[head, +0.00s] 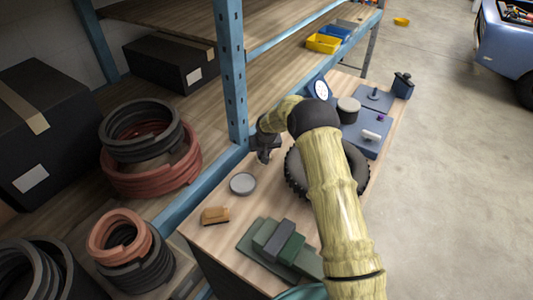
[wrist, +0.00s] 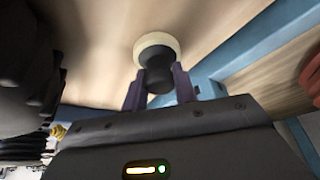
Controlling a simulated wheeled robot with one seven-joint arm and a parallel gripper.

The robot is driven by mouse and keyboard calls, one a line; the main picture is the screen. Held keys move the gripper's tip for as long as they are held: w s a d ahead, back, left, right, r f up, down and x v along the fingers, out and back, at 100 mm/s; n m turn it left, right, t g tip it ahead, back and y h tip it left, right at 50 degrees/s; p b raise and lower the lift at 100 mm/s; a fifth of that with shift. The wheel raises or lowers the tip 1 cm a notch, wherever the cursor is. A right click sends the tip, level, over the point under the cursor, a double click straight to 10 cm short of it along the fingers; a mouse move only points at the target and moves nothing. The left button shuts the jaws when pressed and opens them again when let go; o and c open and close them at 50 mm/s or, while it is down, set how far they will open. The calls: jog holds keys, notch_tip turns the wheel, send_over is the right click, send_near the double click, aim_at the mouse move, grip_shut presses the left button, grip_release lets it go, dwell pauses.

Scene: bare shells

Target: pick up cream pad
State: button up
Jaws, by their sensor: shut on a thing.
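The cream pad (wrist: 152,43) is a round pale disc with a black knob (wrist: 158,76) in the wrist view. My gripper (wrist: 159,84) is shut on the black knob, with one purple finger on each side. The pad lies beyond the fingertips, against the wooden surface; whether it touches the wood I cannot tell. In the head view my gripper (head: 264,156) is over the workbench beside the blue shelf post.
A black tyre (head: 296,172) stands right of the gripper. The blue post (head: 232,75) rises close on the left.

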notch_tip(320, 180, up, 10)
jog(key=b, duration=0.3)
dwell(0.4)
jog(key=shift+o, duration=1.3)
jog(key=shift+c, duration=0.9)
